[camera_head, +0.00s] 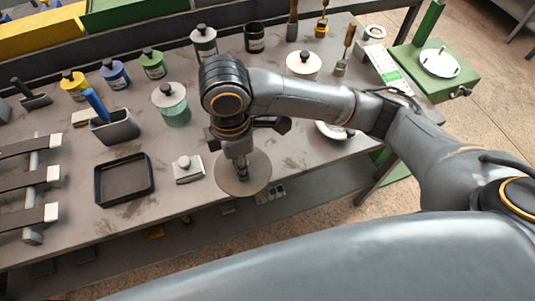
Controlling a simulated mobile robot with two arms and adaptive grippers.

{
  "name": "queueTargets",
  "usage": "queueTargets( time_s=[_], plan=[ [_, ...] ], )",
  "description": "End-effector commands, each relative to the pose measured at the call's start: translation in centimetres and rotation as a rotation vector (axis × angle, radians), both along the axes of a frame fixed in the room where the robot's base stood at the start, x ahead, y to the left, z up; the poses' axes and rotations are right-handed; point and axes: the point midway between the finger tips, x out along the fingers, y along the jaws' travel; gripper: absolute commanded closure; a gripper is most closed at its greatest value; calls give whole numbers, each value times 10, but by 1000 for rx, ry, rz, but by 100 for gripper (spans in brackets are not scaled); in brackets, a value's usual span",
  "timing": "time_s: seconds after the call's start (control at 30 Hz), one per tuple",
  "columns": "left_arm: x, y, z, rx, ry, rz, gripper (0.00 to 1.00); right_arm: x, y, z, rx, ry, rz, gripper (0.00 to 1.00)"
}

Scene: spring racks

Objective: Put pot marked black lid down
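A round grey-brown lid-like disc (258,183) is at the front edge of the table, overlapping that edge in the picture. My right gripper (241,173) points down at the disc's middle, and its fingers look closed there; any knob is hidden between them. A pale round rim (334,135), perhaps an open pot, shows partly behind my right forearm. A pot with a pale lid and black knob (170,97) and another pale-lidded pot (303,64) stand further back. I cannot read a black mark on any pot. My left gripper is not in view.
A black tray (124,198) and a small block with a knob (188,170) lie left of my gripper. Yellow, blue and green bottles (152,64) and a dark jar (254,36) stand behind. A green scale (462,78) is at the right. Bare table (80,225) shows at front left.

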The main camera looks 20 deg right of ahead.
Motion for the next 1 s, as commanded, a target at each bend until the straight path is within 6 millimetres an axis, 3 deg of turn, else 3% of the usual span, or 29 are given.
queueTargets(
  time_s=[0.03,0.17,0.43,0.63,1.0],
  plan=[
    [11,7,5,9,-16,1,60,9,-10,-3,-4,2,-11,100],
    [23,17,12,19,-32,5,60,33,-33,-17,-4,2,-9,100],
    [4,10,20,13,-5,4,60,70,-67,-60,-3,2,-4,100],
    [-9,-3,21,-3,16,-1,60,81,-75,-79,0,1,1,100],
    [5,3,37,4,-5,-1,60,87,-82,-117,-1,0,1,100]
  ],
)
